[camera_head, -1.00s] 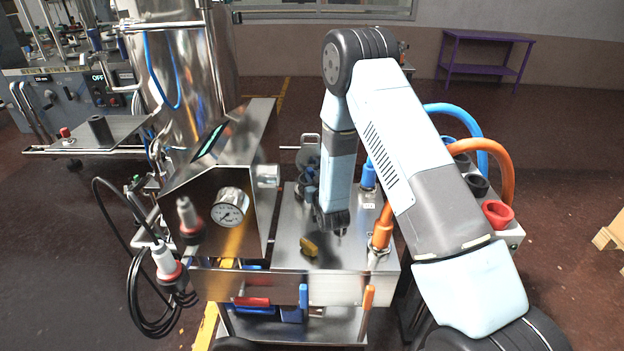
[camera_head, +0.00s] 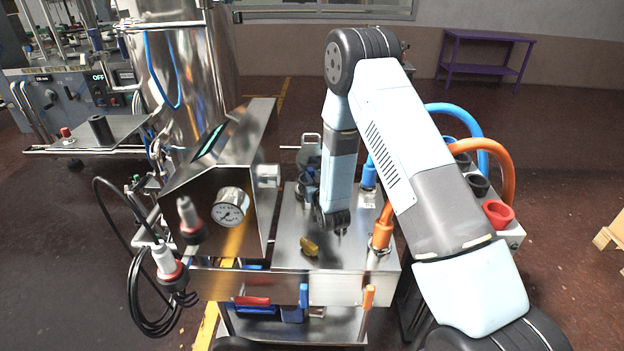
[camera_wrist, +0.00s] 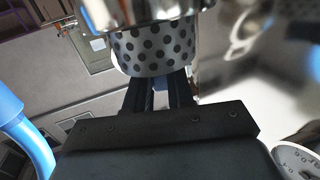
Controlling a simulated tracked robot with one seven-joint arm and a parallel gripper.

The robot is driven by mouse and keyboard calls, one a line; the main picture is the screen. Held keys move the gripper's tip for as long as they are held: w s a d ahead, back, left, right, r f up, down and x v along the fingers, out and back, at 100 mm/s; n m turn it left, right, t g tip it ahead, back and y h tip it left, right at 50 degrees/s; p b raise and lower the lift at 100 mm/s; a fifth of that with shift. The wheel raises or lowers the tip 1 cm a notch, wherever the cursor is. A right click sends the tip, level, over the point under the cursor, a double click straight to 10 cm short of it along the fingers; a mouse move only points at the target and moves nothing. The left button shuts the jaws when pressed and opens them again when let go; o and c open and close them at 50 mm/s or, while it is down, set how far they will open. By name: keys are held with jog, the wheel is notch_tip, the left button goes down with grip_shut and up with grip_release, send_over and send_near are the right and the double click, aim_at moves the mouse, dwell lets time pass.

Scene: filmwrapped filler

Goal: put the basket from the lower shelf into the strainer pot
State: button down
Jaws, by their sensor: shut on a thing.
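In the wrist view, my gripper (camera_wrist: 161,82) is shut on a metal basket (camera_wrist: 155,48) with round holes in its side. Its two dark fingers meet the lower part of the basket in the picture. A shiny metal band (camera_wrist: 128,14) lies just above the perforated wall; I cannot tell whether it is the basket's rim or part of a pot. In the body view, my arm (camera_head: 339,175) reaches down over the steel cart top and largely hides the gripper and basket. I cannot make out the strainer pot for certain.
A steel housing with a gauge (camera_head: 230,207) stands left of my arm. Orange (camera_head: 382,232) and blue (camera_head: 369,176) hose fittings stand close on the right. The lower shelf (camera_head: 335,325) is below.

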jog(key=shift+f, duration=0.75)
jog(key=c, duration=0.9)
grip_release()
jog(key=shift+s, duration=0.1)
jog(key=v, duration=1.3)
jog(key=shift+s, duration=0.3)
